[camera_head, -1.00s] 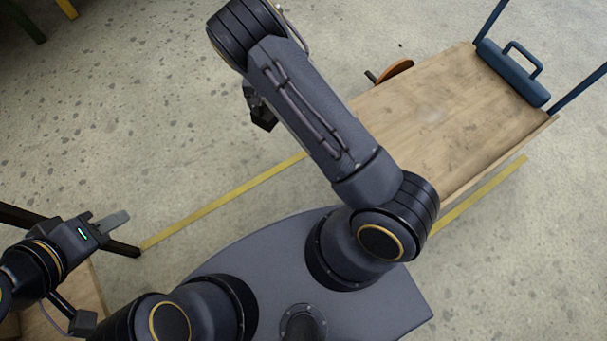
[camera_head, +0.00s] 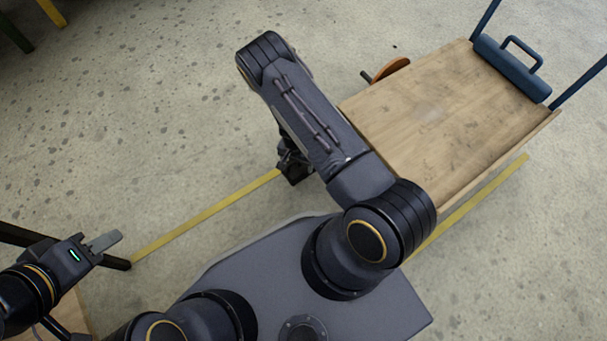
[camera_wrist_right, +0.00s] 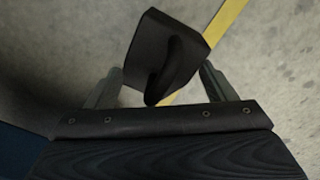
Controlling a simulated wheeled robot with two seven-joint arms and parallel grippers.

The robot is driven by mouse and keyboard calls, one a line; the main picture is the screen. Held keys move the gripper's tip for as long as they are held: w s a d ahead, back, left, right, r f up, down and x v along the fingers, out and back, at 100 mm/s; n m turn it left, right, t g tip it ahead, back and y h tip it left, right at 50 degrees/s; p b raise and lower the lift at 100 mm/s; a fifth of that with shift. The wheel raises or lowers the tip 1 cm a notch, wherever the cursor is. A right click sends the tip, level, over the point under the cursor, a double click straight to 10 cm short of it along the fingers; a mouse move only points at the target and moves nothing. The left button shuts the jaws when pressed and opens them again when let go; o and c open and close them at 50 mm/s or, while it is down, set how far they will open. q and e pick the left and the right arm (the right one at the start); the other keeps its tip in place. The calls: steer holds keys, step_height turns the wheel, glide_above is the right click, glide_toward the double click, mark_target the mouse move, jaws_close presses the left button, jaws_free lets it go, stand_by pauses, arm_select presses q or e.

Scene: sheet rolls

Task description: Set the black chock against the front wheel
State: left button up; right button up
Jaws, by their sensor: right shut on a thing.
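The black chock (camera_wrist_right: 165,55) shows in the right wrist view between the two grey fingers of my right gripper (camera_wrist_right: 160,88). The gripper is shut on it, and floor and a yellow line lie behind it. In the head view my right arm hides most of that gripper; a dark shape shows under the arm, left of the cart (camera_head: 440,115). An orange-brown wheel (camera_head: 391,69) sticks out at the cart's upper left edge; the other wheels are hidden. My left gripper (camera_head: 105,242) is at the lower left, far from the cart, and its finger gap cannot be made out.
The cart has a wooden deck and blue uprights with a blue handled block (camera_head: 513,70) at its far end. Yellow lines (camera_head: 205,215) mark the concrete floor. A dark beam and wooden surface lie at the lower left.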

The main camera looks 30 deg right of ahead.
mark_target(303, 168)
steer(key=f, duration=0.1)
steer(key=s+d+f, duration=0.1)
steer(key=b, duration=0.1)
steer(key=shift+s+d+f, duration=0.25)
steer(key=shift+s+f, duration=0.1)
steer(key=shift+f, duration=0.05)
step_height(303, 168, down, 3)
steer(key=shift+f+b, duration=0.15)
steer(key=shift+b, duration=1.05)
steer(key=shift+c, duration=0.8)
steer(key=o, duration=1.8)
steer(key=shift+c, duration=0.2)
steer(key=shift+r, duration=0.2)
